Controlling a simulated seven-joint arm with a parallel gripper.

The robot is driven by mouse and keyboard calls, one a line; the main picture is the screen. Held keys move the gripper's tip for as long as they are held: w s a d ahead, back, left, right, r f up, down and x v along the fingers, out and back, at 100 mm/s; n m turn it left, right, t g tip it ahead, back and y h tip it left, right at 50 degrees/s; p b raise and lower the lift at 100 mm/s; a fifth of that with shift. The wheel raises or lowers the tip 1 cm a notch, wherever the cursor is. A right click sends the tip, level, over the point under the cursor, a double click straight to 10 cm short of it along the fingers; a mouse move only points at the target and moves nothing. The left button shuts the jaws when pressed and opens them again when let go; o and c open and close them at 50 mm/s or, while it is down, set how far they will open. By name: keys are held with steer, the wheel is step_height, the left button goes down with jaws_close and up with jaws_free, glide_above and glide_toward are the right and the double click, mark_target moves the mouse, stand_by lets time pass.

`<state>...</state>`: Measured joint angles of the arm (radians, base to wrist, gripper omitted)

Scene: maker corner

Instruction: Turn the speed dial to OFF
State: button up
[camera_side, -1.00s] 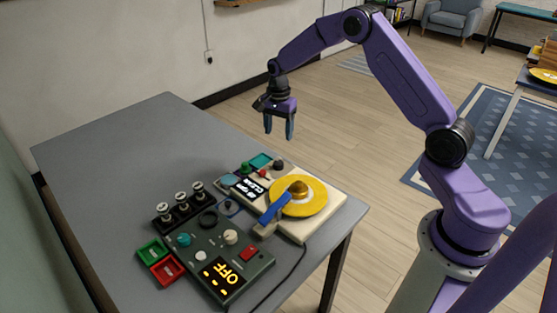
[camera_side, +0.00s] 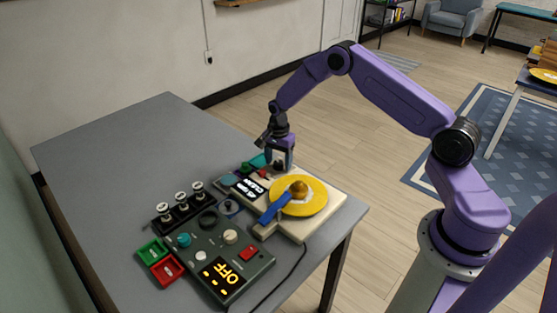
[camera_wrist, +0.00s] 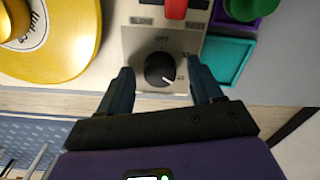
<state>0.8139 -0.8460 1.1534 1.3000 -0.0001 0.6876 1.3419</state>
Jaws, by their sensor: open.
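The speed dial (camera_wrist: 159,69) is a round black knob on a pale plate at the corner of the record player. Its white mark points right and slightly down, toward what looks like "45"; the "OFF" label is above it in the wrist view. My gripper (camera_wrist: 162,78) is open, with one dark finger on each side of the dial. I see gaps between the fingers and the knob. In the side view, my gripper (camera_side: 279,165) is down at the far corner of the record player (camera_side: 330,205), and its fingers partly hide the dial.
A yellow record (camera_side: 312,203) and blue arm (camera_side: 275,208) sit close by. A red slider (camera_wrist: 175,8) marked SLOW and FAST and a teal tray (camera_wrist: 231,62) are near the dial. A dark control box (camera_side: 262,262) displays "OFF". The table's left half is clear.

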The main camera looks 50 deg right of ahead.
steer(key=c, duration=1.1)
steer(key=shift+o, duration=0.2)
steer(key=shift+n, duration=0.3)
steer(key=n, duration=1.1)
steer(key=shift+n, duration=0.3)
steer(key=n, duration=1.1)
steer(key=shift+n, duration=0.3)
